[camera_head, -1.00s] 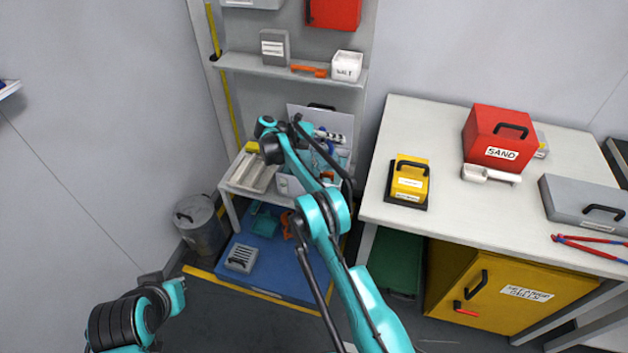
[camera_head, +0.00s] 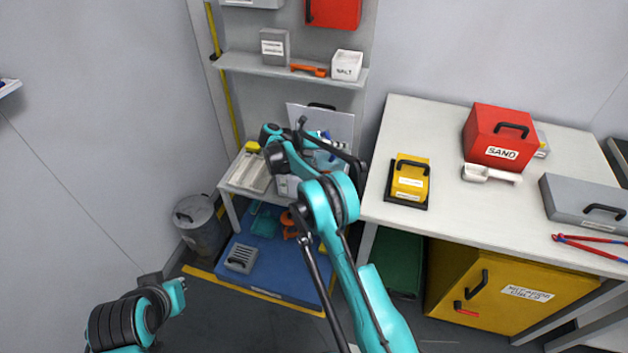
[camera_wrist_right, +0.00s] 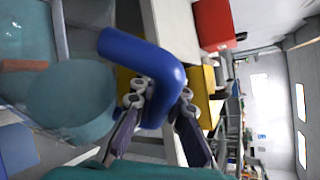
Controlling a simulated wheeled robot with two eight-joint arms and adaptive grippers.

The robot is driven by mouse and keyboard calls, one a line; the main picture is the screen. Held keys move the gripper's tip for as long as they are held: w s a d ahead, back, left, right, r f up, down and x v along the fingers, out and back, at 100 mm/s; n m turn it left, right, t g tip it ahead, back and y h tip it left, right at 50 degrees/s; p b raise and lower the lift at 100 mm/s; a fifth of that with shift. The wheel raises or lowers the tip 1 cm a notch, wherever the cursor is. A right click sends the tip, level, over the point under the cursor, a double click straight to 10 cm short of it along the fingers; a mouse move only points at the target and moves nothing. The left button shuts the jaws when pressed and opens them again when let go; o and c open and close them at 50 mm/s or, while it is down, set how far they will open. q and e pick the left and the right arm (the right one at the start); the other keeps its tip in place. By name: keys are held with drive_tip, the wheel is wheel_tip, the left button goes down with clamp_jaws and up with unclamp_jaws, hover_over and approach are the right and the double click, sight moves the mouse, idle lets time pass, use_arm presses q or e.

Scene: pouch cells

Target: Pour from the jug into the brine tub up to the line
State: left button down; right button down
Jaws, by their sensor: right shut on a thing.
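In the right wrist view, my right gripper (camera_wrist_right: 160,105) is shut on the thick blue handle (camera_wrist_right: 150,62) of the jug. The jug's rounded teal body (camera_wrist_right: 72,95) is beside the handle at left, and its tilt is hard to judge. Past it at upper left is a clear-walled tub with bluish liquid (camera_wrist_right: 25,30), seemingly the brine tub; a brownish strip (camera_wrist_right: 22,65) shows there. No fill line can be made out. In the head view my right arm hides most of the jug and tub at the low stand.
The low stand (camera_head: 231,187) is in the corner below a shelf (camera_head: 290,70) bearing a salt box (camera_head: 346,66). A white table (camera_head: 440,140) at right holds a red sand box (camera_head: 497,139) and a yellow box (camera_head: 410,178). A lidded bin (camera_head: 200,222) stands at left.

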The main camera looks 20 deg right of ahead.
sight(338, 160)
wheel_tip(338, 160, down, 5)
drive_tip(key=m+t, duration=0.2)
drive_tip(key=m+t+b, duration=0.1)
drive_tip(key=m+t, duration=0.1)
drive_tip(key=m, duration=0.1)
drive_tip(key=shift+w+f+y, duration=0.15)
drive_tip(key=shift+y, duration=0.25)
drive_tip(key=shift+w+a+f+m+t, duration=0.1)
drive_tip(key=shift+f+m+t, duration=0.4)
drive_tip(key=shift+m, duration=0.2)
drive_tip(key=shift+r, duration=0.1)
